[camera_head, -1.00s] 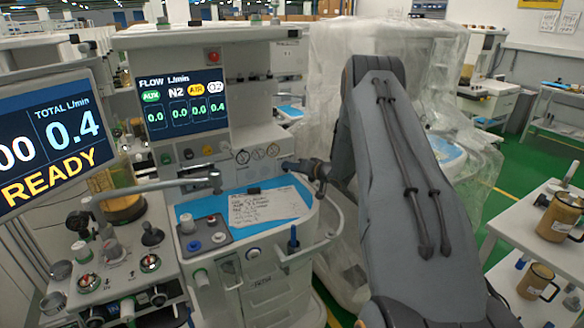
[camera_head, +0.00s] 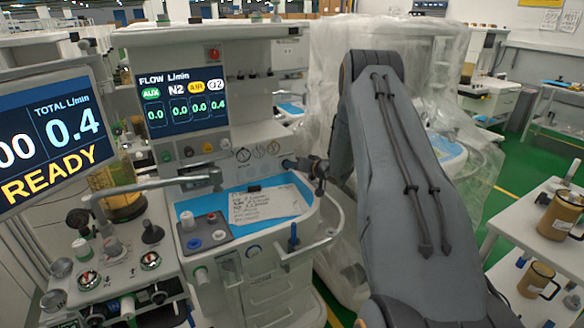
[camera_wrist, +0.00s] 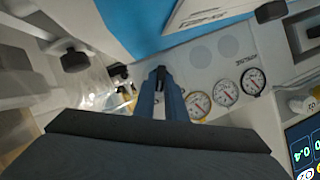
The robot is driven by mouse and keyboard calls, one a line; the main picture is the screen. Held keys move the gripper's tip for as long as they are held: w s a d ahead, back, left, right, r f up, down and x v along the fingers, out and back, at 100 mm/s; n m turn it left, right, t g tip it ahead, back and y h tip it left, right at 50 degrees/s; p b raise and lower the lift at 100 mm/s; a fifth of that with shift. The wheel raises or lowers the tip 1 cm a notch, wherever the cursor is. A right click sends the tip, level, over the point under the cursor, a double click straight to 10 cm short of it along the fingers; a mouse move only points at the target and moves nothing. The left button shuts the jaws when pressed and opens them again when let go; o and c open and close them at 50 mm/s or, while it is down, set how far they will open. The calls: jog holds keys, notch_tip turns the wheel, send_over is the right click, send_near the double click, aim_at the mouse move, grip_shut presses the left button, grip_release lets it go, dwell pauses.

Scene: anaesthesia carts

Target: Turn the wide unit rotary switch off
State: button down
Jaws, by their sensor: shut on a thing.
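The wide unit (camera_head: 200,45) is the pale cart with the flow screen, left of my arm in the head view. My gripper (camera_head: 288,163) reaches its front panel just right of the row of round gauges. In the wrist view my gripper (camera_wrist: 160,75) has its two narrow fingers close together, tips at the pale panel beside the gauges (camera_wrist: 226,92). The fingers are shut on a small dark part, which I take to be the rotary switch. They hide most of it, and its setting cannot be read.
A blue work surface (camera_head: 235,232) with a paper sheet (camera_head: 262,205) lies below the panel. A grey pipe-like arm (camera_head: 150,186) crosses to the left. A plastic-wrapped unit (camera_head: 325,70) stands behind my arm. A white table with mugs (camera_head: 558,218) is at right.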

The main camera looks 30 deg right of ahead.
jog(key=shift+a+n+h+b, duration=0.2)
jog(key=shift+n+h+b, duration=0.6)
jog(key=shift+n, duration=0.3)
jog(key=n+h+b, duration=0.1)
jog(key=n+b, duration=0.1)
jog(key=b, duration=0.1)
jog(key=shift+w+a+h, duration=0.1)
jog(key=shift+a+h, duration=0.1)
jog(key=shift+h, duration=0.2)
jog(key=n+h+b, duration=0.1)
jog(key=b, duration=0.1)
jog(key=n+h+b, duration=0.1)
jog(key=n+b, duration=0.1)
jog(key=b, duration=0.1)
jog(key=shift+a+f+n, duration=0.1)
jog(key=shift+a+n, duration=0.1)
jog(key=shift+n, duration=0.1)
jog(key=shift+n+h+b, duration=0.4)
jog(key=shift+b, duration=0.4)
jog(key=c, duration=1.8)
grip_release()
jog(key=shift+a, duration=0.1)
jog(key=shift+s, duration=0.2)
